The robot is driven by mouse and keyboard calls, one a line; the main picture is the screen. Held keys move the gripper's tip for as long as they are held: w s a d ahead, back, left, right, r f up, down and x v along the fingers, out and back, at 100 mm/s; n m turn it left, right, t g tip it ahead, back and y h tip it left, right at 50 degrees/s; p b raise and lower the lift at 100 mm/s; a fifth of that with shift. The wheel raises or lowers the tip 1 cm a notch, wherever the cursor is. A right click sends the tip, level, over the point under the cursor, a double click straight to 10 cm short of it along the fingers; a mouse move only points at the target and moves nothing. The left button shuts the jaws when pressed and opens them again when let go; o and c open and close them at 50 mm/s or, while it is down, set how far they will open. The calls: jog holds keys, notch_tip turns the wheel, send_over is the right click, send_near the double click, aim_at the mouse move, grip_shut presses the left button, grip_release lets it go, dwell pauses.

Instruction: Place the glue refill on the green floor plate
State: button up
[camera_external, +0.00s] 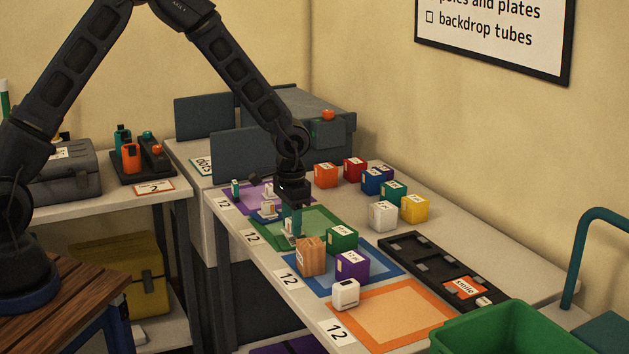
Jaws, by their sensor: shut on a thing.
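The green floor plate (322,214) is a green-framed mat lying on the long table, between a purple plate and a blue plate. My gripper (291,222) points down over the left part of the green plate. It is shut on a small white-and-teal piece (290,231), which appears to be the glue refill. The fingers hide part of this piece. It is low over the plate; I cannot tell whether it touches.
The purple plate (226,199) holds several small items. A white box (345,294) stands by the orange plate (436,306). Several coloured cubes stand behind.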

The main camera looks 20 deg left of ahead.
jog(key=shift+f, duration=0.85)
jog(key=shift+f, duration=0.1)
jog(key=o, duration=1)
jog(key=shift+c, duration=0.2)
